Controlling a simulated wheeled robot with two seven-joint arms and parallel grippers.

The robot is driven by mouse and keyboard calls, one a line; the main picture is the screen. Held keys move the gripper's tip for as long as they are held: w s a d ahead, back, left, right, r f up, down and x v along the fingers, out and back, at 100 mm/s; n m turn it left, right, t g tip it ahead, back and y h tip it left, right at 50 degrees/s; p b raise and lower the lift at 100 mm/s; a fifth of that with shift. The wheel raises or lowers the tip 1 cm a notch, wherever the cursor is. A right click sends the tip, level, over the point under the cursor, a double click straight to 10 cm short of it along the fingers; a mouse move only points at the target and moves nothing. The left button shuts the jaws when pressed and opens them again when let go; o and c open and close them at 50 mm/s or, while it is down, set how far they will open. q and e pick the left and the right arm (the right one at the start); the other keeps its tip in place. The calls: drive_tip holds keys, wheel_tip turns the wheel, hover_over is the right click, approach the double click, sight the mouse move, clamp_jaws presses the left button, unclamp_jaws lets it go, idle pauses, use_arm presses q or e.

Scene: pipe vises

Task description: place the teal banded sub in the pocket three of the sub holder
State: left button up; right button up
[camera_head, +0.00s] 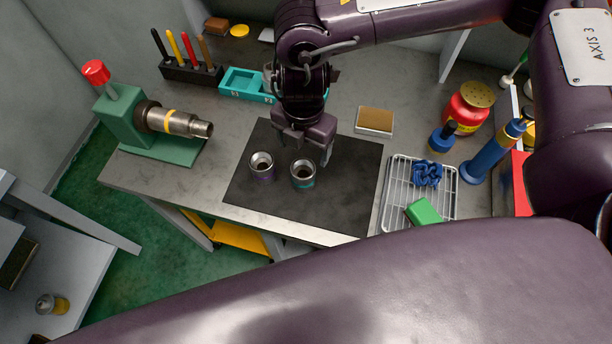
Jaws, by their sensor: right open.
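The teal banded sub (303,175), a short metal ring with a teal band, stands upright on the black mat (340,205). My right gripper (304,155) points down just behind it, with fingers apart and nothing seen between them. I cannot tell whether a finger touches the sub. The teal sub holder (243,84) is at the back of the bench. My right arm covers its middle, so only part of its numbered pockets shows. My left gripper is not in view.
A purple banded sub (262,165) stands close left of the teal one. A green vise (125,125) holds a yellow-banded pipe (175,121) at left. A wire tray (395,210) with a blue cloth (427,174) and green block (423,212) is at right. The mat's front is clear.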

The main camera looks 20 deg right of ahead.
sight(304, 168)
drive_tip(key=f+p, duration=0.1)
drive_tip(key=f, duration=0.3)
drive_tip(key=f+p, duration=0.1)
drive_tip(key=f, duration=0.1)
drive_tip(key=shift+s+a+f+p, duration=0.1)
drive_tip(key=shift+s+f+p, duration=0.25)
drive_tip(key=shift+s, duration=0.05)
drive_tip(key=shift+f, duration=0.6)
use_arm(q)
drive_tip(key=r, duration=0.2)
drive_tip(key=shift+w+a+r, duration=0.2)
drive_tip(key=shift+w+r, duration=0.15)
use_arm(e)
drive_tip(key=c, duration=0.4)
drive_tip(key=shift+w, duration=0.1)
drive_tip(key=c, duration=0.9)
drive_tip(key=shift+r, duration=0.1)
drive_tip(key=shift+c, duration=0.2)
